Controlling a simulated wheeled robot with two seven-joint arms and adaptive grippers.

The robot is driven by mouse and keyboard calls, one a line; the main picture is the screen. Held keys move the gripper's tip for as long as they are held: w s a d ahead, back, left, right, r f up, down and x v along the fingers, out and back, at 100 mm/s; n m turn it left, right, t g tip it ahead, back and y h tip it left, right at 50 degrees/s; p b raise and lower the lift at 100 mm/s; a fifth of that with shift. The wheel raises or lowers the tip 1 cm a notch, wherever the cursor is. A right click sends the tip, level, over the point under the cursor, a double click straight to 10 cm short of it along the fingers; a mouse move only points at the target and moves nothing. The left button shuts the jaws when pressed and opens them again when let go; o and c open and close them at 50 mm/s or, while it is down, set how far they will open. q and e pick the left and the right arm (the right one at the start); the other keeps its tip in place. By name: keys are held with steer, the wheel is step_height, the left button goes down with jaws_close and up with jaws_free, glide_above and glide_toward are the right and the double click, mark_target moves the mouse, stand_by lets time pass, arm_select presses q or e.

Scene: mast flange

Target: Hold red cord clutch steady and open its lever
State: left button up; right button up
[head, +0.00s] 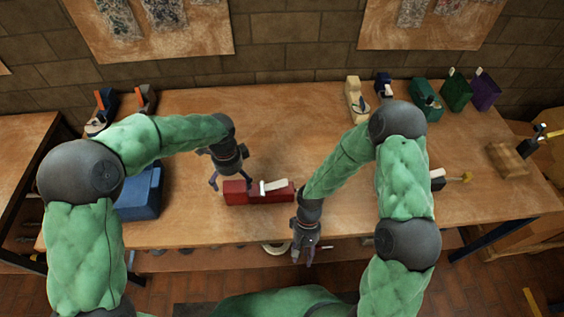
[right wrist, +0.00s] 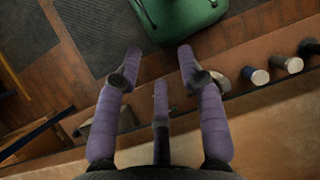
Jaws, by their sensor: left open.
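The red cord clutch (head: 237,194) lies on the wooden workbench near its front edge, in the middle of the head view. Its pale lever (head: 274,185) lies along the top; how far it is raised is too small to tell. My left gripper (head: 227,182) is open at the clutch's left end, fingers pointing down; whether they touch it I cannot tell. My right gripper (head: 306,258) hangs past the bench's front edge, right of and nearer than the clutch. In the right wrist view (right wrist: 158,68) its fingers are spread and empty. The clutch does not show there.
A blue box-like object (head: 140,195) stands left of the clutch, behind my left arm. Cream (head: 356,100), green (head: 427,100) and purple (head: 485,92) devices stand at the back right. A wooden block (head: 506,158) lies at the right. The bench behind the clutch is clear.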

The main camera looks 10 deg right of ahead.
mark_target(237, 195)
steer(key=w+d+r+h, duration=0.1)
steer(key=w+r, duration=0.1)
steer(key=w+d+r+h, duration=0.1)
steer(key=w+r, duration=0.1)
steer(key=w+d+r+h, duration=0.1)
steer(key=r, duration=0.1)
steer(key=shift+w+d+r+h, duration=0.2)
steer(key=shift+w+d+h, duration=0.1)
steer(key=shift+w+d, duration=0.1)
arm_select(q)
steer(key=shift+f, duration=0.2)
step_height(237, 195, down, 10)
steer(key=shift+f, duration=0.25)
arm_select(e)
steer(key=w+a+r+t+y, duration=0.1)
steer(key=w+a+r+t, duration=0.1)
steer(key=w+r, duration=0.5)
steer(key=w+a+r+t+y, duration=0.1)
steer(key=w+a+r+t, duration=0.2)
steer(key=w+a+r, duration=0.2)
steer(key=w+r, duration=0.3)
steer(key=w, duration=0.1)
steer(key=shift+a+r+n, duration=0.15)
steer(key=shift+a+n, duration=0.1)
steer(key=shift+n, duration=0.05)
